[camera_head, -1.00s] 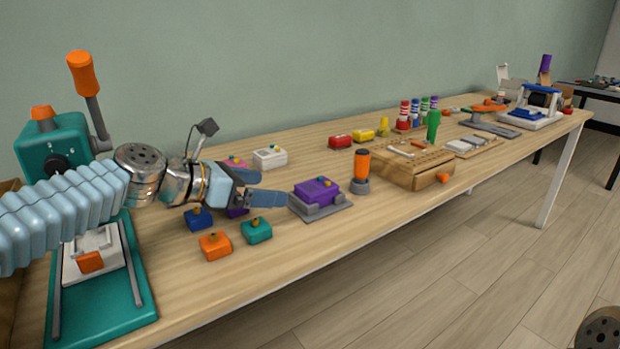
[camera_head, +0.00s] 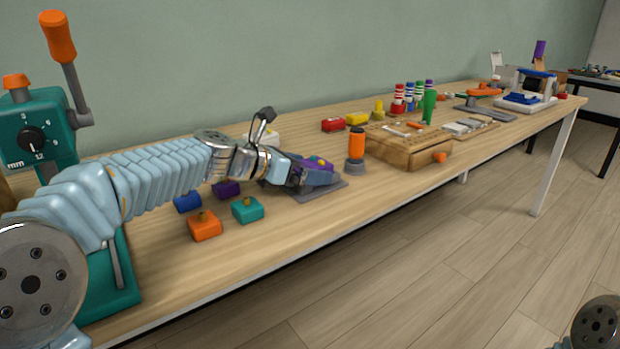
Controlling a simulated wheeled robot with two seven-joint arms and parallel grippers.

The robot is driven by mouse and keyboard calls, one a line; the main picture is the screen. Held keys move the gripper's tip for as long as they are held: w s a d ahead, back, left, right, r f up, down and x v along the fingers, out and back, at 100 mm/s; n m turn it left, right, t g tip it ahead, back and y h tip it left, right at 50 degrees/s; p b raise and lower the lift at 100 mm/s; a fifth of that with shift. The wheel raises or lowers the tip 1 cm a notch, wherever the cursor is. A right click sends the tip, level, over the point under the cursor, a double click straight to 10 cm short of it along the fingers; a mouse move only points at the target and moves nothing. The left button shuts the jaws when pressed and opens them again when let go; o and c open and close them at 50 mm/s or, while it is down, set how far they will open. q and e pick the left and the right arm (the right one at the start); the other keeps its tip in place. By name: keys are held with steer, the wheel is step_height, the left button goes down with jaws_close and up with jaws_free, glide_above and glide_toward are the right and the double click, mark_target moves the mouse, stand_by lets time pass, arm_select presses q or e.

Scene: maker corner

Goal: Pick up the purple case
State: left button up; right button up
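A purple case (camera_head: 321,163) with a yellow-green knob on top sits in a grey holder (camera_head: 334,187) near the table's front edge. My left gripper (camera_head: 312,177) reaches in from the left, with its blue-grey fingers at the case and covering much of it. Whether the fingers touch or grip the case cannot be told, as the far finger is hard to make out. A smaller-looking purple block (camera_head: 228,188) lies on the table below my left wrist. My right gripper is out of view.
Blue (camera_head: 187,201), orange (camera_head: 204,226) and teal (camera_head: 248,209) blocks lie in front of my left forearm. An orange-and-grey upright tool (camera_head: 356,152) stands just right of the holder. A wooden tray (camera_head: 408,151) is beyond it. A teal press (camera_head: 38,130) stands at left.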

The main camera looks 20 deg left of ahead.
arm_select(q)
steer(key=shift+w, duration=0.1)
steer(key=shift+c, duration=0.4)
steer(key=shift+r, duration=0.1)
steer(key=c, duration=1.1)
